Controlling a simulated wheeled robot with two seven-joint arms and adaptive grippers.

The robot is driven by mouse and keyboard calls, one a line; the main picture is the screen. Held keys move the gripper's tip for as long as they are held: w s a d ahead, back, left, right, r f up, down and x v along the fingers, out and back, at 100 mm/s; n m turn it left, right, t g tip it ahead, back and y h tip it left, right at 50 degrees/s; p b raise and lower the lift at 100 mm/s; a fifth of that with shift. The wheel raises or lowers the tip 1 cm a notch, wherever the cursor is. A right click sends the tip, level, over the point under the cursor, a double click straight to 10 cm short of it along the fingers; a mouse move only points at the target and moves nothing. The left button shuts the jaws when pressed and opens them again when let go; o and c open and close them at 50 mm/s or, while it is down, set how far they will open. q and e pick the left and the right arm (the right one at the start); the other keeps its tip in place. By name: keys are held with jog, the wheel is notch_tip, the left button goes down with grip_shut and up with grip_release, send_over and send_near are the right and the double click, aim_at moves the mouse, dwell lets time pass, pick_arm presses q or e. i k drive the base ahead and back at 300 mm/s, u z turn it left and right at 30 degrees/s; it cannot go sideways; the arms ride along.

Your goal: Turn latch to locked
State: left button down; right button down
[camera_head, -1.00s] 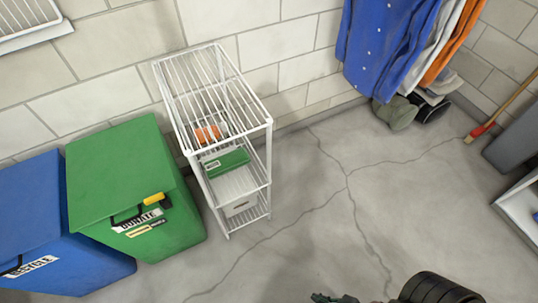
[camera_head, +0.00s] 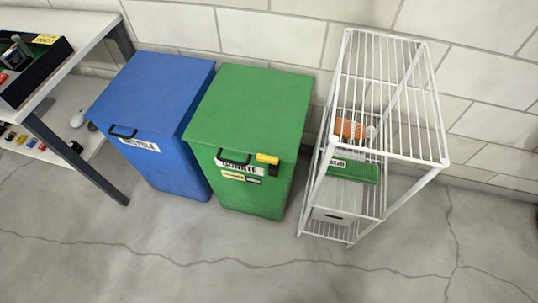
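The green bin (camera_head: 250,112) stands against the wall with its lid down and a label reading DONATE. A black handle and a yellow-ended latch (camera_head: 267,159) sit on its upper front; the yellow part points left, roughly level. I cannot tell from this view whether that is the locked position. The blue bin (camera_head: 158,97) beside it on the left has a black handle (camera_head: 122,132) and a partly readable label, with no yellow part visible. Neither of my grippers shows in the current head view.
A white wire shelf (camera_head: 392,150) stands right of the green bin, holding an orange item (camera_head: 349,129) and a green box (camera_head: 354,171). A workbench (camera_head: 90,22) with a black tray (camera_head: 35,66) is at the left. The cracked concrete floor (camera_head: 220,270) in front is clear.

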aim_at(273, 160)
jog(key=u, duration=0.3)
jog(key=k, duration=0.5)
jog(key=u, duration=1.1)
jog(key=i, duration=1.05)
jog(key=z, duration=0.85)
